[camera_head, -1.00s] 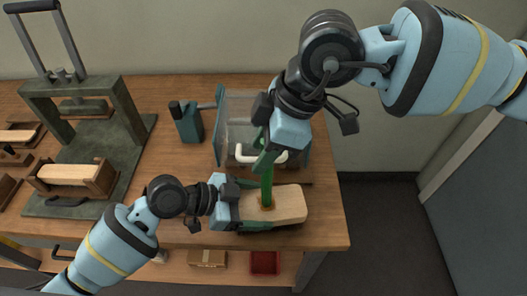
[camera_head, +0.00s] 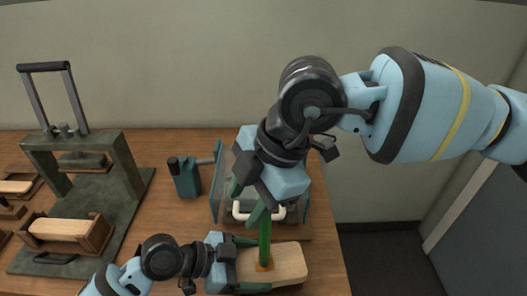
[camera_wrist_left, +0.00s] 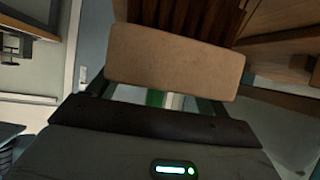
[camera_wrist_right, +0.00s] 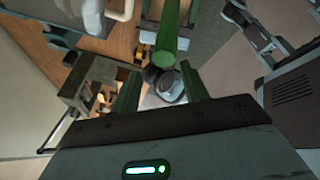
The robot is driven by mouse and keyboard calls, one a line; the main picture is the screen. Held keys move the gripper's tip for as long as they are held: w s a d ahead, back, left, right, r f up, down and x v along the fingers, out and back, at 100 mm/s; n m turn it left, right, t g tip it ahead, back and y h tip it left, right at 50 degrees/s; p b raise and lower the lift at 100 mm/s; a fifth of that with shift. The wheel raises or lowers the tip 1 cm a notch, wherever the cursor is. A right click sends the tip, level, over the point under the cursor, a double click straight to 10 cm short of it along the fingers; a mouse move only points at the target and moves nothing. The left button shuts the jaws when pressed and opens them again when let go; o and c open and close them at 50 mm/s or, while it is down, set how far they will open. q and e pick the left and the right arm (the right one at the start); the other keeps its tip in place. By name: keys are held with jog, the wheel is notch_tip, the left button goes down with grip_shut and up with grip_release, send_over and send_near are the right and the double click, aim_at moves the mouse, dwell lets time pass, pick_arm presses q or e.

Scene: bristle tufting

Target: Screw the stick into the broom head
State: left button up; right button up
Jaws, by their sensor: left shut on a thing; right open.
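The broom head (camera_head: 285,262) is a pale wooden block at the table's front edge. My left gripper (camera_head: 240,264) is shut on its left end; the block fills the upper middle of the left wrist view (camera_wrist_left: 175,62). The green stick (camera_head: 265,240) stands nearly upright in the block's top, with an orange-brown ring at its foot. How deep it sits cannot be told. My right gripper (camera_head: 249,202) is open at the stick's upper end. In the right wrist view, the stick's round green end (camera_wrist_right: 163,60) shows between the two spread green fingers, apart from both.
A clear box with a white handle (camera_head: 258,211) stands just behind the stick. A dark green can (camera_head: 187,178) is left of it. A press frame (camera_head: 75,145) and a tray with a wooden block (camera_head: 62,229) fill the left. The table ends at right.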

jog(key=s+a+r+n, duration=0.1)
jog(key=a+n, duration=0.3)
jog(key=n, duration=1.3)
jog(key=d+r+m+h, duration=0.1)
jog(key=d+r+m, duration=0.1)
jog(key=m, duration=0.9)
jog(key=w+d+r+m+h, duration=0.1)
jog(key=d+r+m, duration=0.1)
jog(key=m, duration=1)
jog(key=d+r+m+h, duration=0.2)
jog(key=r+m, duration=0.1)
jog(key=m, duration=0.9)
jog(key=shift+w+r, duration=0.15)
jog(key=shift+w, duration=0.15)
jog(key=n, duration=0.2)
jog(key=shift+d+r+n+h, duration=0.25)
jog(key=shift+r+n+h, duration=0.05)
jog(key=shift+n, duration=0.1)
